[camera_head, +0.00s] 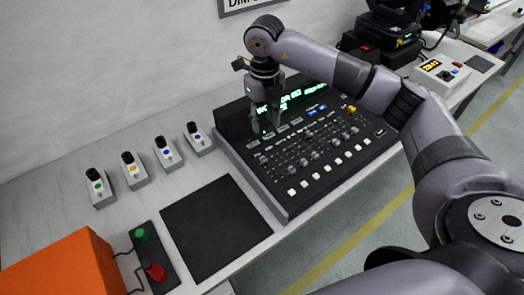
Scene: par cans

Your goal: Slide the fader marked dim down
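A black lighting console (277,207) lies on the bench, with rows of small faders, white buttons along its front edge and a green-lit display (290,98) at the back. The fader marked dim cannot be picked out, as the labels are too small to read. My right gripper (266,130) points down over the back left part of the console, in front of the display. Its two fingers look apart, with nothing seen between them. Whether the fingertips touch the console cannot be told. They hide part of the panel and display. My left gripper is not in view.
Several small switch boxes (133,170) stand left of the console. A black mat (215,228), a box with green and red buttons (153,258) and an orange case (66,270) are at the front left. Dark lamp equipment (383,46) and a white device (440,74) stand at the back right.

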